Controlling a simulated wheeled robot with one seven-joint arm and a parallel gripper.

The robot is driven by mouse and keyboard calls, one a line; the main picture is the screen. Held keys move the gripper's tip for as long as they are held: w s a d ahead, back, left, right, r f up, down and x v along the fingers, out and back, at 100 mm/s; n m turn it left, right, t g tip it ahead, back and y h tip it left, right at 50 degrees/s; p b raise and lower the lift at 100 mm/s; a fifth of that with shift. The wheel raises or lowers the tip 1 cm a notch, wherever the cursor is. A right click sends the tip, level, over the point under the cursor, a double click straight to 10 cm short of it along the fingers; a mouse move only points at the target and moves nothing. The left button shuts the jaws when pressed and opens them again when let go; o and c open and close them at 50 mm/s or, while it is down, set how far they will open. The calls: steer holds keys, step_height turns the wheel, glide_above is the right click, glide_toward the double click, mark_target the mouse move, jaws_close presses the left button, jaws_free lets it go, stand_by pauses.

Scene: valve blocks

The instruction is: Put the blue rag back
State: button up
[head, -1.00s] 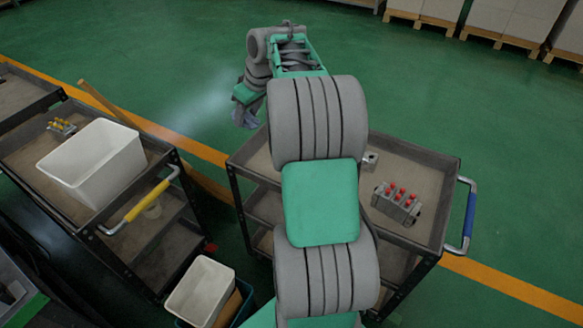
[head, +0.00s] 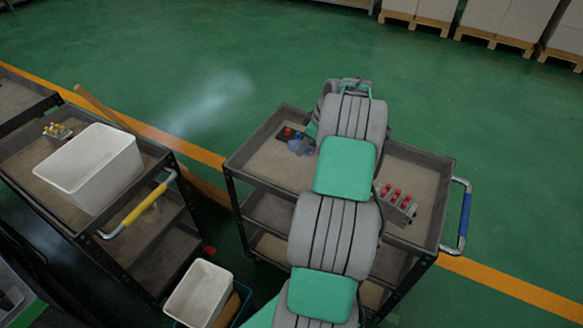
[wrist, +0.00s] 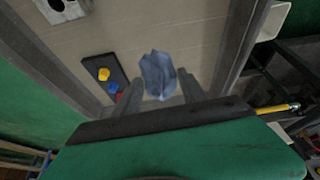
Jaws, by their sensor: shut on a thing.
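The blue rag (wrist: 157,75) is a crumpled grey-blue bundle between the fingertips of my gripper (wrist: 160,88) in the wrist view. My gripper is shut on it, over the tray of the right-hand cart (head: 268,165). In the head view the rag (head: 307,148) shows as a small bluish patch just left of my arm. My arm hides most of the gripper there. A dark plate (wrist: 118,75) with yellow, blue and red knobs lies on the tray beside the rag; I cannot tell the height between them.
A valve block with red knobs (head: 396,199) stands on the right part of the same cart. The left cart holds a white bin (head: 92,165) and a block with yellow knobs (head: 57,130). Another white bin (head: 199,290) stands low between the carts.

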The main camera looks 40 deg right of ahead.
steer(key=p, duration=0.2)
glide_above(288, 172)
steer(key=s, duration=0.2)
steer(key=f, duration=0.6)
steer(key=shift+w+d+f, duration=0.15)
steer(key=shift+w+f, duration=0.05)
steer(key=shift+w+d+f, duration=0.1)
steer(key=shift+d+f, duration=0.1)
steer(key=shift+f, duration=1)
steer(key=shift+f, duration=0.15)
steer(key=shift+f, duration=0.15)
steer(key=o, duration=1.2)
